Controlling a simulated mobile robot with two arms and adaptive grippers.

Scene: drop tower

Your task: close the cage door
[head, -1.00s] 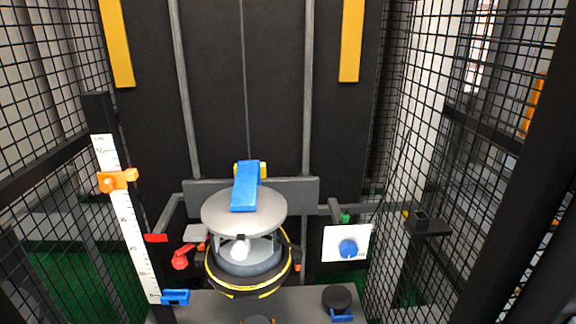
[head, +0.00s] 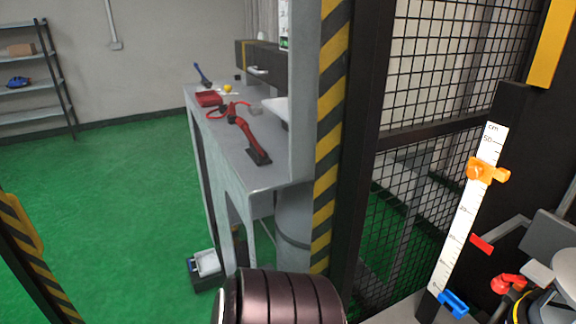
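A black-and-yellow striped edge (head: 32,262) with a yellow part (head: 24,222) on it stands at the lower left of the head view. It may be the edge of the cage door, but most of it is out of the picture. A striped post (head: 328,130) of the cage frame stands upright right of centre. A wide gap with green floor lies between the edge and the post. A dark ribbed piece at the bottom centre looks like part of my own arm. Neither gripper is in view.
A grey workbench (head: 262,182) with red tools stands beyond the post, with a small bin (head: 205,268) below. Black mesh (head: 440,70) and the ruler (head: 468,215) with its orange slider are at right. Shelves (head: 30,80) stand far left. Green floor (head: 110,190) is clear.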

